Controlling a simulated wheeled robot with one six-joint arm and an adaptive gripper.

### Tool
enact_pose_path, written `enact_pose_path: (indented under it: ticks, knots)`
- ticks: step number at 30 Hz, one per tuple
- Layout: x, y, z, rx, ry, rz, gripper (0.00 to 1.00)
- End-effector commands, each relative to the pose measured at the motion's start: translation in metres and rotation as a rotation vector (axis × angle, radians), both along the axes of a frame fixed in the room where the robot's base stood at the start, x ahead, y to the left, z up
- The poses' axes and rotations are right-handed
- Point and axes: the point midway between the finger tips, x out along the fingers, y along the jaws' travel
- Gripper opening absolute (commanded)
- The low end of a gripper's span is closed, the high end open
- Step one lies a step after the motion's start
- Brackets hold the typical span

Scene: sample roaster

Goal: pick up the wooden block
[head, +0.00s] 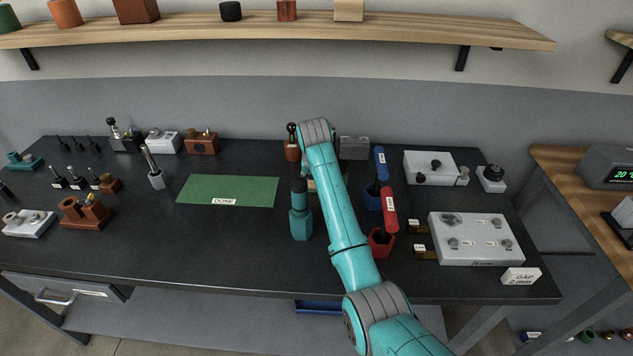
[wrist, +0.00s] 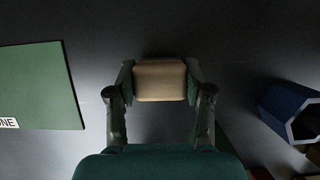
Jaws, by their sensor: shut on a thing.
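The wooden block (wrist: 160,80) is pale tan with rounded edges. In the wrist view it sits between the two fingers of my gripper (wrist: 160,84), which are shut on its left and right sides. Dark bench surface shows around it, and I cannot tell whether it touches the bench. In the head view my arm hides most of this spot. A small tan patch shows at the arm's left edge there, too little to identify surely.
The green mat (head: 229,191) marked DONE lies to the left; its edge also shows in the wrist view (wrist: 40,85). To the right stand a blue hexagonal holder (wrist: 292,110) and a red holder (head: 380,243) with handled tools. A grey panel (head: 476,238) lies further right.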

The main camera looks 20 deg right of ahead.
Motion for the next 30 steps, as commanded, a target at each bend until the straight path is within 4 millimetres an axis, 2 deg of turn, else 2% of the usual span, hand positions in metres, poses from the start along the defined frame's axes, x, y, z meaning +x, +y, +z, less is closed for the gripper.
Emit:
enact_pose_path:
  ticks: [5, 18, 24, 30]
  knots:
    - [0.001, 0.000, 0.009, 0.000, -0.002, 0.000, 0.17]
    - [0.001, 0.000, 0.085, 0.000, -0.003, 0.000, 0.17]
    - [0.000, 0.000, 0.099, 0.000, -0.001, 0.000, 0.17]
    - [0.000, 0.000, 0.100, 0.000, 0.000, 0.000, 0.17]
